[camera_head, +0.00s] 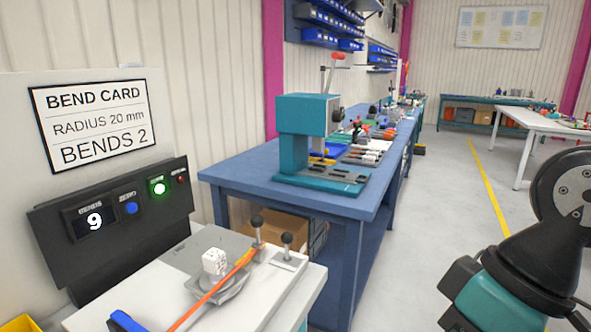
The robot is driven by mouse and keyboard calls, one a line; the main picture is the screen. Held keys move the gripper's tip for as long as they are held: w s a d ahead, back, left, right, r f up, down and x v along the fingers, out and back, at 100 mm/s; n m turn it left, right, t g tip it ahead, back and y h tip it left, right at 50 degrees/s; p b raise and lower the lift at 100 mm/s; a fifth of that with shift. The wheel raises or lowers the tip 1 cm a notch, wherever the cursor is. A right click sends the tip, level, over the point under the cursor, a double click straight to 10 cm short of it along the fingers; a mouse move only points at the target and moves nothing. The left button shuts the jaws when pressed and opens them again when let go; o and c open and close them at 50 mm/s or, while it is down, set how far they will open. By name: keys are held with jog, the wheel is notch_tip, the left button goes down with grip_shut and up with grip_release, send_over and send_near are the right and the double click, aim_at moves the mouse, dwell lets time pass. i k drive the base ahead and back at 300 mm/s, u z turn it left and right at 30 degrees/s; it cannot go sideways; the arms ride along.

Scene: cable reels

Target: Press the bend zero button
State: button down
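A dark control panel (115,215) is mounted at the left, behind a pale bench. Its blue button (131,208) sits under a small label that seems to read ZERO. A bend card (97,123) above reads RADIUS 20 mm, BENDS 2. My arm shows at the right edge, well away from the panel. My gripper is not in view.
The pale bench (290,300) carries a bending fixture (217,268), an orange cable or rod (205,297) and black-knobbed posts (287,245). A blue workbench (340,203) with a teal press (305,122) stands behind. Grey floor (440,200) is open at centre right.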

aim_at(131, 208)
jog(key=u, duration=1.25)
